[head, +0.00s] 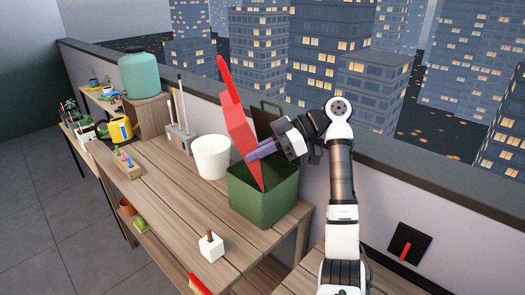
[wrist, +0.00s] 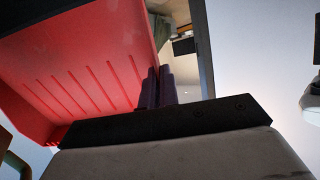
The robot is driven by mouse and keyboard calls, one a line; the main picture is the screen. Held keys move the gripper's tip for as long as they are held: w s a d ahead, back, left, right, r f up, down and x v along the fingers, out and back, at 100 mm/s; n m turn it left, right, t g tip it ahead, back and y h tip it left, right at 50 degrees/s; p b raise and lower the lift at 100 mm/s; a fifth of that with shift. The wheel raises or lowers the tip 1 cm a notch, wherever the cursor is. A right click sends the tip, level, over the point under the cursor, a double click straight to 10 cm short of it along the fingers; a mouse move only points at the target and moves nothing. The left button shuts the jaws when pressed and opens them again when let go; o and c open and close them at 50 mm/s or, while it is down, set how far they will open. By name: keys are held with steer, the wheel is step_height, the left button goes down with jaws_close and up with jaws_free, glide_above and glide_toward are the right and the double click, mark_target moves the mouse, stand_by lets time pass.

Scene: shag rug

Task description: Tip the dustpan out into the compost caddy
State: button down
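The red dustpan (head: 241,128) is tilted steeply over the green compost caddy (head: 262,205), its handle pointing up and its lower end inside the caddy's mouth. The caddy stands upright on the wooden bench; its inside is mostly hidden. My gripper (head: 256,152) reaches in from the right, above the caddy, with its purple fingers at the dustpan's side. In the wrist view, the fingers (wrist: 158,88) are close together at the edge of the dustpan (wrist: 75,70) and look shut on it. The dustpan's ribbed face shows no scraps there.
A white bin (head: 211,157) stands just left of the caddy. A white block with a brown handle (head: 211,246) sits on the bench (head: 165,200) in front. Further back are a tool holder (head: 180,138), a teal container (head: 139,74) and a yellow can (head: 121,130). A parapet (head: 430,175) runs behind.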

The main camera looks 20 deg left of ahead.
steer(key=shift+s+a+f+t+h, duration=0.3)
steer(key=shift+s+a+t+h, duration=0.1)
steer(key=shift+a+h, duration=0.2)
steer(key=shift+s+a+f+t+h, duration=0.25)
steer(key=shift+s+a+t+h, duration=0.15)
steer(key=shift+a+h, duration=0.15)
steer(key=s+a+f+t+h+p, duration=0.5)
steer(key=a+t+h+p, duration=0.1)
steer(key=a+h+p, duration=0.1)
steer(key=shift+s+a+h+p, duration=0.15)
steer(key=shift+a+h+p, duration=0.05)
steer(key=shift+h+p, duration=0.7)
steer(key=shift+f, duration=0.1)
steer(key=s+a+r, duration=0.3)
steer(key=a+r, duration=0.1)
steer(key=a, duration=0.1)
steer(key=shift+s, duration=0.25)
stand_by(0.5)
